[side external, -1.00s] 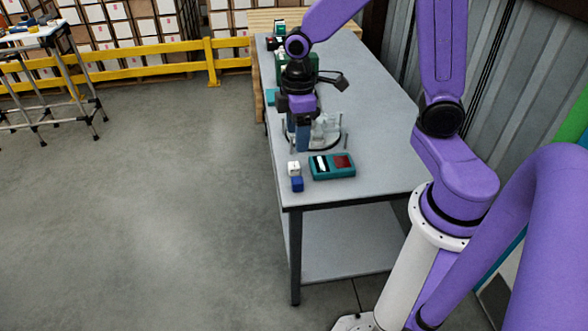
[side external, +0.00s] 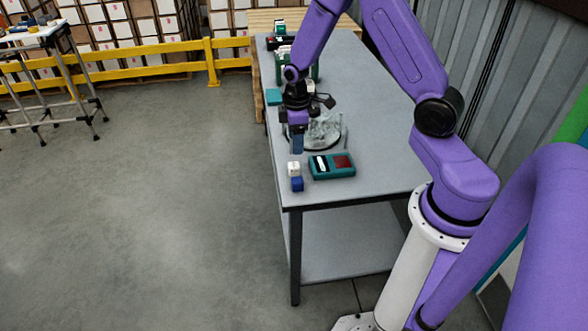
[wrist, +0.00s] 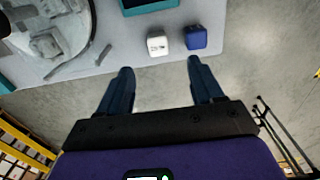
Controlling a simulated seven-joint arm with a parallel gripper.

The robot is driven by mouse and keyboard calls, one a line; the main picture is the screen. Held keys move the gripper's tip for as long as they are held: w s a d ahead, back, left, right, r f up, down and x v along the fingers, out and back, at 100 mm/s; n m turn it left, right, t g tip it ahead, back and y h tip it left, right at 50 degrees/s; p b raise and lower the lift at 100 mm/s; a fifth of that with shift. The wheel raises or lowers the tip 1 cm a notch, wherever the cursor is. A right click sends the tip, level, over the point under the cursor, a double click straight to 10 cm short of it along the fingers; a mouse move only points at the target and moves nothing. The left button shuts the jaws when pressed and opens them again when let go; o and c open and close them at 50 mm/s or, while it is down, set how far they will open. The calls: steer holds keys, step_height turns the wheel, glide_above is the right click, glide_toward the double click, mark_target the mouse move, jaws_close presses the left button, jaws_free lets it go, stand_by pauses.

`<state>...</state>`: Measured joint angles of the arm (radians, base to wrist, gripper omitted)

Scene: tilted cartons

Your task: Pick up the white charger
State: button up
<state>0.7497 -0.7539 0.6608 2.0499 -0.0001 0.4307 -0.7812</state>
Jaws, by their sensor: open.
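The white charger (side external: 294,168) is a small white cube with dark marks on one face. It stands on the grey table near its left edge, and it also shows in the wrist view (wrist: 157,44). A blue cube (side external: 297,184) sits right beside it, also visible in the wrist view (wrist: 196,38). My gripper (side external: 296,150) is above the table edge, just behind the charger in the side view. In the wrist view its two blue fingers (wrist: 160,66) are spread apart with nothing between them, and the charger lies just beyond the fingertips.
A teal case (side external: 332,166) with white and dark red parts lies right of the cubes. A round tray (side external: 341,139) with clear and grey items is behind it. The table (side external: 375,165) is clear to the right. Its left edge is close to the cubes.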

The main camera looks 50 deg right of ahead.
mark_target(294, 164)
step_height(294, 164, down, 6)
steer(key=shift+r, duration=0.15)
steer(key=shift+w+f, duration=0.15)
steer(key=shift+f, duration=1.15)
steer(key=shift+w+f, duration=0.15)
steer(key=shift+f, duration=1.15)
steer(key=shift+c, duration=0.3)
steer(key=c, duration=0.9)
